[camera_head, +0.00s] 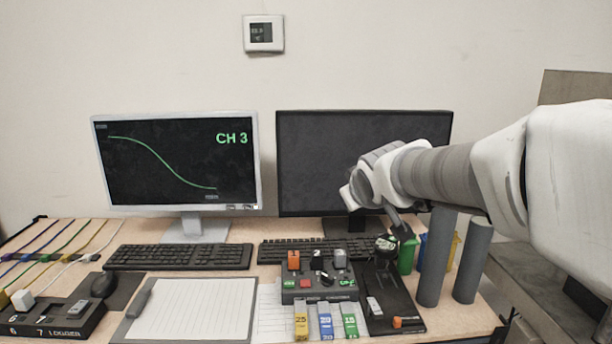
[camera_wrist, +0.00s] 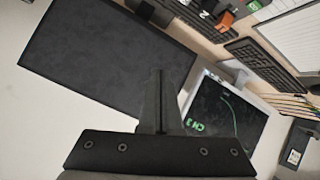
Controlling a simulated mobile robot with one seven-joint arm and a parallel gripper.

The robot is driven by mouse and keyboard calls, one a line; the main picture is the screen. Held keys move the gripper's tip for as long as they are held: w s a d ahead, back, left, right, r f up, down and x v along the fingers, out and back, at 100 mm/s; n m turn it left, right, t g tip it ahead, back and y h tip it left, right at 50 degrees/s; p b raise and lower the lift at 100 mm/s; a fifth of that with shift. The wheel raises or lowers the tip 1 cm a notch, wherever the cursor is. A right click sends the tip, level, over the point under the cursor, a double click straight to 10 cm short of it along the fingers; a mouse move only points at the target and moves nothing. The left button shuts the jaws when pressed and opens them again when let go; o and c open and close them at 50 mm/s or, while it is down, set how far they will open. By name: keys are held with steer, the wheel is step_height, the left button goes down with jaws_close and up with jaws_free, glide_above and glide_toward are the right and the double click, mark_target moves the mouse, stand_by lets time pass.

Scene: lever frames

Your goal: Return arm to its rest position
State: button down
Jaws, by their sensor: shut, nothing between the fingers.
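My arm reaches in from the right side in the head view. Its white and grey wrist hangs in front of the dark right-hand monitor (camera_head: 310,150). My gripper (camera_wrist: 157,75) shows in the wrist view as two dark fingers pressed together, with nothing between them. In the head view the fingers are hard to make out below the wrist. The wrist view is turned, with the blank monitor (camera_wrist: 105,55) at left and the lit CH 3 monitor (camera_wrist: 225,115) at right.
A control box (camera_head: 323,288) with coloured switches stands on the desk below my wrist. A black lever panel (camera_head: 400,300) and two grey cylinders (camera_head: 470,262) stand close by at right. Air above the desk is free.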

steer(key=s+d+f+m+g+p, duration=0.1)
steer(key=s+f+m+g, duration=0.1)
steer(key=s, duration=0.7)
steer(key=s+d+f+m+g+p, duration=0.1)
steer(key=s+d+f+g, duration=0.1)
steer(key=s, duration=0.8)
steer(key=s+d+f+m+g, duration=0.1)
steer(key=s+f+m+g, duration=0.1)
steer(key=s, duration=0.8)
steer(key=shift+d+f+m+p, duration=0.25)
steer(key=shift+f+m+p, duration=0.05)
steer(key=shift+p, duration=0.1)
steer(key=shift+s, duration=0.1)
